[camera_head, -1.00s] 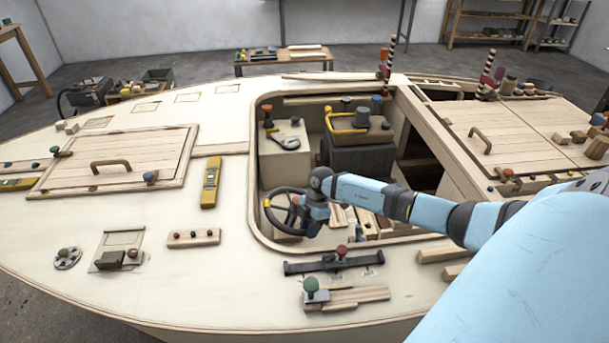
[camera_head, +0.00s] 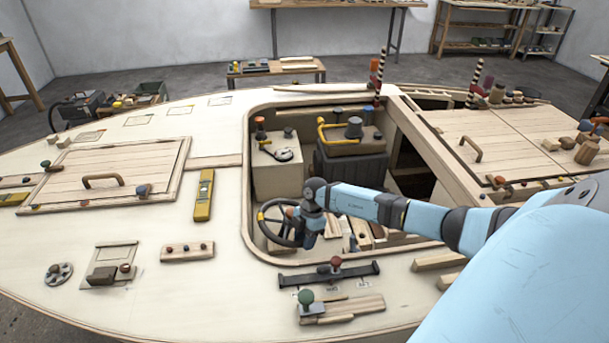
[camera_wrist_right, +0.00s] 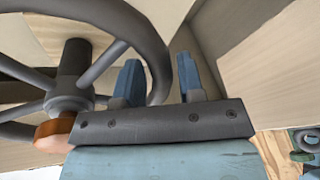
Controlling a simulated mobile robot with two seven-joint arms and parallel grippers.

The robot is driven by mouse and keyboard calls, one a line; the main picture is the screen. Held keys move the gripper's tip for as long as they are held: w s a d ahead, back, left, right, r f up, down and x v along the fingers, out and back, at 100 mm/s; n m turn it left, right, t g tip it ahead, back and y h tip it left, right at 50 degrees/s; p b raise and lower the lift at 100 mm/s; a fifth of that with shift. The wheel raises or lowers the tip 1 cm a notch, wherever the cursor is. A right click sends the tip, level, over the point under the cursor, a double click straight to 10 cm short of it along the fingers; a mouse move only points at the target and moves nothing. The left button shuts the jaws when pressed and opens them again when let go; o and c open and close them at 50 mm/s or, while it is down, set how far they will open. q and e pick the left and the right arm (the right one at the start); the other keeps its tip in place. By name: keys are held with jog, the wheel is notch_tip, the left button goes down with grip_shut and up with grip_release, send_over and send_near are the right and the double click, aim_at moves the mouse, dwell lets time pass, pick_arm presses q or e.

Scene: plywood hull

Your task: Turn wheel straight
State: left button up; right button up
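The dark steering wheel (camera_head: 266,233) stands tilted at the near left corner of the cockpit opening, with a yellow mark (camera_head: 261,216) on the left of its rim. My right gripper (camera_head: 303,241) is at the wheel's right side; its fingertips are hard to make out in the head view. In the right wrist view, the wheel (camera_wrist_right: 98,10) fills the upper left, with its spokes, hub and an orange-brown knob (camera_wrist_right: 52,136). My right gripper's blue fingers (camera_wrist_right: 160,80) stand apart, and the grey rim passes between them with visible gaps. My left gripper is not in view.
The cockpit edge (camera_head: 247,205) surrounds the wheel closely. A box with a lever (camera_head: 276,175) and a dark unit with a yellow handle (camera_head: 348,165) stand behind it. A black bar with a red knob (camera_head: 330,274) and a green-knobbed block (camera_head: 340,309) lie on the near deck.

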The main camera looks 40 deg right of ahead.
jog(key=v, duration=1.3)
jog(key=shift+r, duration=0.35)
jog(key=shift+d+r, duration=0.1)
jog(key=shift+d, duration=0.05)
